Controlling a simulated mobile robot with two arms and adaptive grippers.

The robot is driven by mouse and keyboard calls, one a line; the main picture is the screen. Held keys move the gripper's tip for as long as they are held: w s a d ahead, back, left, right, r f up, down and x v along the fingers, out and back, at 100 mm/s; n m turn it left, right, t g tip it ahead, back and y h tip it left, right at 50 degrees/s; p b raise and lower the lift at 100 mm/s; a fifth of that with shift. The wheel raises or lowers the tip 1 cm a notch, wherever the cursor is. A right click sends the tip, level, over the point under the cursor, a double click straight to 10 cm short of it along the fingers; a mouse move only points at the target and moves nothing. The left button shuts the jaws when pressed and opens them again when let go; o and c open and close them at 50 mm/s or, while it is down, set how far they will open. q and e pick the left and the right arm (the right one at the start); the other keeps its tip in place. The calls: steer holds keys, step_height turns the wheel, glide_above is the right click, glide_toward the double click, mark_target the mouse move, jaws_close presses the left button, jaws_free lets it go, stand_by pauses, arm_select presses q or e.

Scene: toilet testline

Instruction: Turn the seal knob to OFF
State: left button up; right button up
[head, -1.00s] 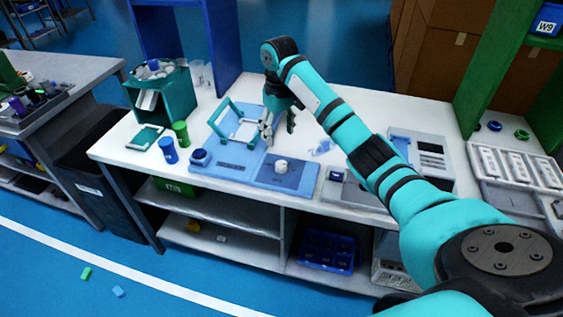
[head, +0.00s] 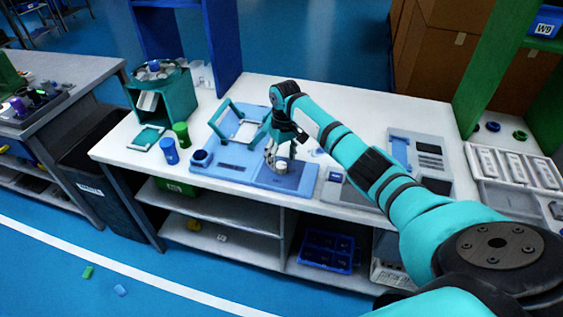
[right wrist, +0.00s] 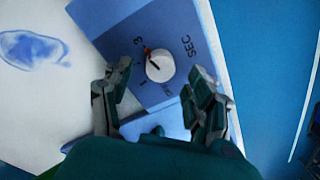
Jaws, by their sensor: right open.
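The seal knob (right wrist: 160,66) is a white round dial on a blue panel (right wrist: 125,30); in the head view the knob (head: 282,167) is partly covered by my right gripper (head: 277,156). Its red pointer mark is at its upper left, near the number 3. "SEC" is printed to the right, and small lettering below the knob is hard to read. In the right wrist view, my right gripper (right wrist: 158,84) is open, with one finger on each side below the knob. I cannot tell whether it touches. My left gripper is not in view.
The blue sealing device has a raised teal frame (head: 222,112) behind the panel. Blue (head: 169,151) and green (head: 181,134) cups stand to the left, beside a teal bin (head: 172,97). A grey device (head: 420,155) stands to the right. White table shows behind the arm.

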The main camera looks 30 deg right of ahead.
mark_target(281, 168)
steer(key=shift+a+f, duration=0.1)
steer(key=shift+f, duration=1.25)
steer(key=c, duration=1.1)
steer(key=shift+c, duration=0.2)
